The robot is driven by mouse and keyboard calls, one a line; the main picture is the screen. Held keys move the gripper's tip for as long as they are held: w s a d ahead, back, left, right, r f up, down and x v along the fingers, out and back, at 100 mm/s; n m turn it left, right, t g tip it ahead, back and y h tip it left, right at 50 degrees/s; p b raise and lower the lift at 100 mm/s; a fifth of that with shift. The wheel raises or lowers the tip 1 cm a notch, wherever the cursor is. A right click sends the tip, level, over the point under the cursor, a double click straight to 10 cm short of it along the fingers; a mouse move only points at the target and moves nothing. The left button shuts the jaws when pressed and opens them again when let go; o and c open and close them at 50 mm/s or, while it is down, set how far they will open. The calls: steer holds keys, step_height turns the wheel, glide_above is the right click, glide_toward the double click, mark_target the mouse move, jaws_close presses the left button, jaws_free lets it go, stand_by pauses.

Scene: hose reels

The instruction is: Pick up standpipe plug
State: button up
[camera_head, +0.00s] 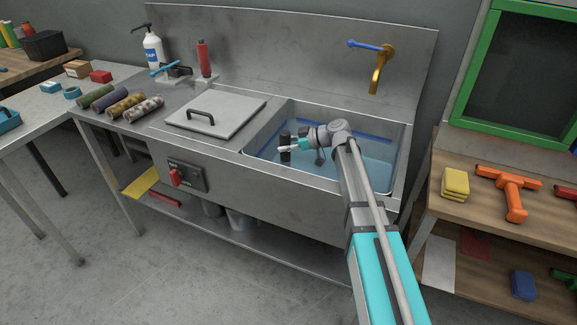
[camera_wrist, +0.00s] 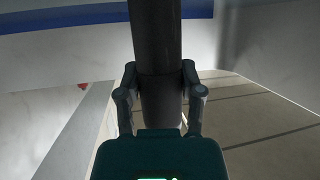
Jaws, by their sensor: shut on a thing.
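The standpipe plug (camera_head: 285,139) is a dark upright cylinder inside the sink basin, left of the middle. It also fills the centre of the wrist view (camera_wrist: 156,38) and runs out of the top of that picture. My gripper (camera_head: 288,148) reaches it from the right, over the basin. In the wrist view its two fingers (camera_wrist: 160,98) are closed on either side of the cylinder. The lower end of the plug is hidden, so I cannot tell whether it touches the basin floor.
The sink basin (camera_head: 393,153) has a blue stripe along its inner wall and bluish water. A lidded cover (camera_head: 215,114) lies left of it. A brass tap (camera_head: 380,70) with a blue lever hangs behind. A wooden shelf (camera_head: 468,213) with tools stands on the right.

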jaws_close()
steer(key=shift+r, duration=0.1)
step_height(320, 180, up, 10)
steer(key=p, duration=1)
stand_by(0.5)
